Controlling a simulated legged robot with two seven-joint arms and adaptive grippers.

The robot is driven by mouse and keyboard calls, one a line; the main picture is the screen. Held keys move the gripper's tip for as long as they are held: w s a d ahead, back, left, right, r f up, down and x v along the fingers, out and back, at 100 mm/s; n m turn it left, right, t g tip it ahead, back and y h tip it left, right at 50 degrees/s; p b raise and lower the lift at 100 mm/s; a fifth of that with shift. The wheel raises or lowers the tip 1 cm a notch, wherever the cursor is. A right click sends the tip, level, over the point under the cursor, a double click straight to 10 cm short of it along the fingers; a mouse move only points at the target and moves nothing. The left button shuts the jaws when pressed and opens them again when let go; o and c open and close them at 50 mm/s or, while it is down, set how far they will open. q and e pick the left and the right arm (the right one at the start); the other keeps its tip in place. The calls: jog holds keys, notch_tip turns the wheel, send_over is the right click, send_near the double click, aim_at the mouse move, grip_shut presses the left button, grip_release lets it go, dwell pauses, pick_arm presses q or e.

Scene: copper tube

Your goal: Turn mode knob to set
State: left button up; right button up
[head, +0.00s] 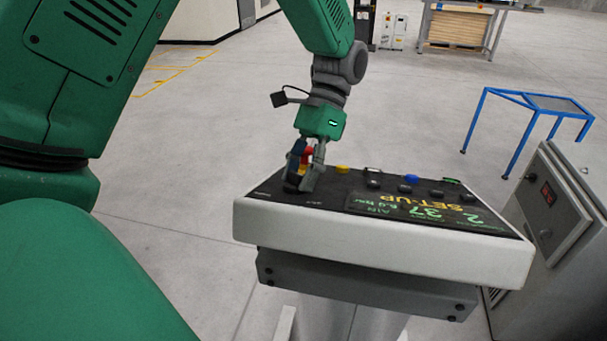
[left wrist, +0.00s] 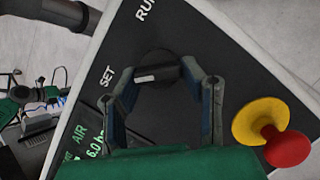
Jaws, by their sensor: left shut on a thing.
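The mode knob (left wrist: 157,72) is black with a white mark, on the dark panel face in the left wrist view. Its white mark lies on the side toward the printed word SET (left wrist: 107,75); RUN (left wrist: 146,10) is printed at the top. My left gripper (head: 305,182) is down at the left end of the control panel (head: 385,240). Its fingers close around the knob, one on each side, and hide the knob in the head view. The panel display (head: 420,206) reads SET-UP. My right gripper is not in view.
A red stop button (left wrist: 287,146) on a yellow base stands close beside the right finger. Several small buttons, one blue (head: 411,178), line the panel's far edge. A grey cabinet (head: 550,215) and a blue-framed table (head: 540,104) are to the right. Floor left of the panel is clear.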

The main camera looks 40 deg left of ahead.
pick_arm(q)
jog(key=shift+a+r, duration=0.1)
jog(key=o, duration=0.9)
jog(key=shift+o, duration=1.2)
jog(key=shift+s, duration=0.2)
jog(key=shift+a, duration=0.1)
jog(key=shift+w, duration=0.25)
jog(key=v, duration=1.1)
jog(key=shift+r, duration=0.3)
